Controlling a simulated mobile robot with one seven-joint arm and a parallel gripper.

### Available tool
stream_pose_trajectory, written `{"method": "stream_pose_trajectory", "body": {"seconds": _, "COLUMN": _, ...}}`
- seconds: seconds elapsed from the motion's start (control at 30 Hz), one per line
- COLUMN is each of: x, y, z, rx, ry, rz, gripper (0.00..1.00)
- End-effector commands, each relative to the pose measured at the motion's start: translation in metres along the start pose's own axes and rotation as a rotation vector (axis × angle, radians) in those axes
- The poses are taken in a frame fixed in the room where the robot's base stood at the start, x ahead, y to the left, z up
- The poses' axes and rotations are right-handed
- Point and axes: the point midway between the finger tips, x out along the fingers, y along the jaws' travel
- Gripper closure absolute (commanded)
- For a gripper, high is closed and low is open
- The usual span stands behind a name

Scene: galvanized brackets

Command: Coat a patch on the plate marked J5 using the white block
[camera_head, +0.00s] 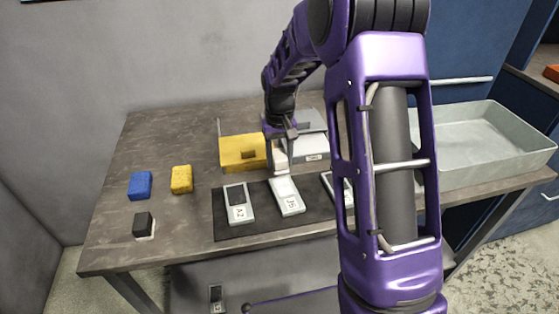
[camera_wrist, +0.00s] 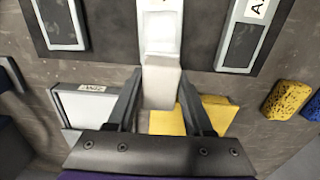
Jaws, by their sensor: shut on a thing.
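The white block (camera_head: 280,163) is held between the fingers of my gripper (camera_head: 277,150). In the wrist view the block (camera_wrist: 161,84) stands between the two dark fingers (camera_wrist: 158,100). Its far end is at the near end of the middle plate (camera_head: 287,196); I cannot tell whether they touch. That plate's label starts with J; its digit is hard to read. In the wrist view the plate (camera_wrist: 159,8) has a pale grey face. A plate marked A2 (camera_head: 239,205) with a dark patch lies to its left. A third plate (camera_head: 328,181) is partly hidden by my arm.
The plates lie on a dark mat (camera_head: 258,228). Behind are a yellow box (camera_head: 240,153) and a white labelled box (camera_head: 311,149). A blue sponge (camera_head: 140,185), a yellow sponge (camera_head: 181,179) and a black block (camera_head: 144,222) are at left. A grey tray (camera_head: 470,150) is at right.

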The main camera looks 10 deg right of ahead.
Motion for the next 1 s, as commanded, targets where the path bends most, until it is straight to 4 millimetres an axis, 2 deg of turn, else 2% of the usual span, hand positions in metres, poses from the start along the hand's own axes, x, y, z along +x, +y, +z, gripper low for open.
{"method": "stream_pose_trajectory", "body": {"seconds": 0.1, "x": -0.015, "y": 0.000, "z": 0.000, "rx": 0.000, "ry": 0.002, "rz": 0.000, "gripper": 1.00}}
{"method": "stream_pose_trajectory", "body": {"seconds": 0.4, "x": -0.037, "y": -0.001, "z": 0.002, "rx": 0.000, "ry": 0.003, "rz": 0.001, "gripper": 1.00}}
{"method": "stream_pose_trajectory", "body": {"seconds": 1.0, "x": -0.039, "y": -0.002, "z": 0.002, "rx": 0.000, "ry": 0.001, "rz": 0.000, "gripper": 1.00}}
